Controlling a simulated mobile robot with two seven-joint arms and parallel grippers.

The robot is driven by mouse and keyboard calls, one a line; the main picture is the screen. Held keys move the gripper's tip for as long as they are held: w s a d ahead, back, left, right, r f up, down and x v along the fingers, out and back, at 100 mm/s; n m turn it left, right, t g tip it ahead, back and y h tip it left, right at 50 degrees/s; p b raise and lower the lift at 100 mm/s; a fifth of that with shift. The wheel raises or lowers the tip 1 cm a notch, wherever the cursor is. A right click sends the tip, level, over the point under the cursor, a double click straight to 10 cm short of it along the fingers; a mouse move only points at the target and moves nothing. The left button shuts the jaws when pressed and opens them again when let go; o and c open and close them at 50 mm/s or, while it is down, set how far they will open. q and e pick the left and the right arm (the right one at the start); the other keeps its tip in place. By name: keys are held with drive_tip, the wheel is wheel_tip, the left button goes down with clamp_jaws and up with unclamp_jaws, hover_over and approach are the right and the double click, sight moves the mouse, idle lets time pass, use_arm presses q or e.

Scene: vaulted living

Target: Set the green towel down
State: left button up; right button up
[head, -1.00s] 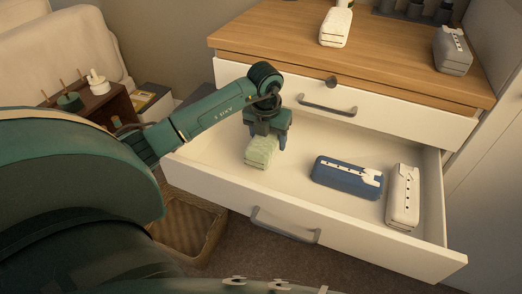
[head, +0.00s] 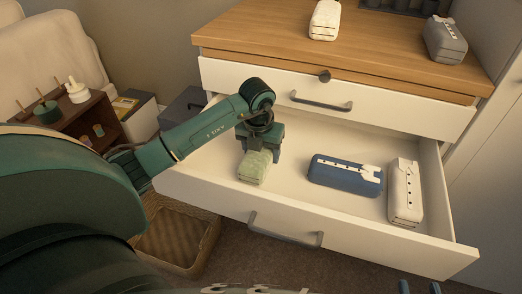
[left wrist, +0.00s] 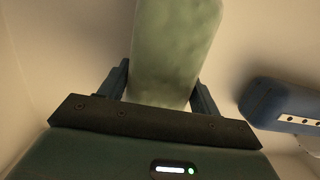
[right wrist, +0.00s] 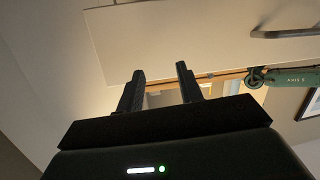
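The green towel (head: 255,166) is a pale green folded bundle in the left part of the open white drawer (head: 330,218). It is at or just above the drawer floor; I cannot tell which. My left gripper (head: 260,150) is over it, pointing down. In the left wrist view the towel (left wrist: 170,45) lies between the fingers of the left gripper (left wrist: 161,72), which appear to touch both its sides. My right gripper (right wrist: 160,72) is open and empty in the right wrist view, in front of the furniture. Its fingertips show at the head view's bottom edge.
In the drawer, a blue case (head: 345,175) and a white case (head: 405,192) lie right of the towel. Another white case (head: 325,20) and a grey case (head: 445,40) stand on the wooden top (head: 290,45). A woven basket (head: 208,240) stands on the floor left of the drawer.

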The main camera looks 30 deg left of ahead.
use_arm(q)
drive_tip(key=o, duration=0.4)
drive_tip(key=r+p, duration=0.1)
drive_tip(key=r, duration=0.2)
drive_tip(key=s+r+p, duration=0.1)
drive_tip(key=r, duration=0.3)
drive_tip(key=r+p, duration=0.1)
drive_tip(key=r, duration=0.3)
drive_tip(key=shift+s+d+r, duration=0.15)
drive_tip(key=shift+s+r, duration=0.05)
drive_tip(key=shift+s, duration=0.1)
drive_tip(key=shift+r, duration=0.4)
use_arm(e)
drive_tip(key=shift+s+d+r+m+g+h, duration=0.3)
drive_tip(key=shift+s+r+m+g, duration=0.25)
drive_tip(key=shift+g, duration=0.25)
use_arm(q)
drive_tip(key=shift+s, duration=0.1)
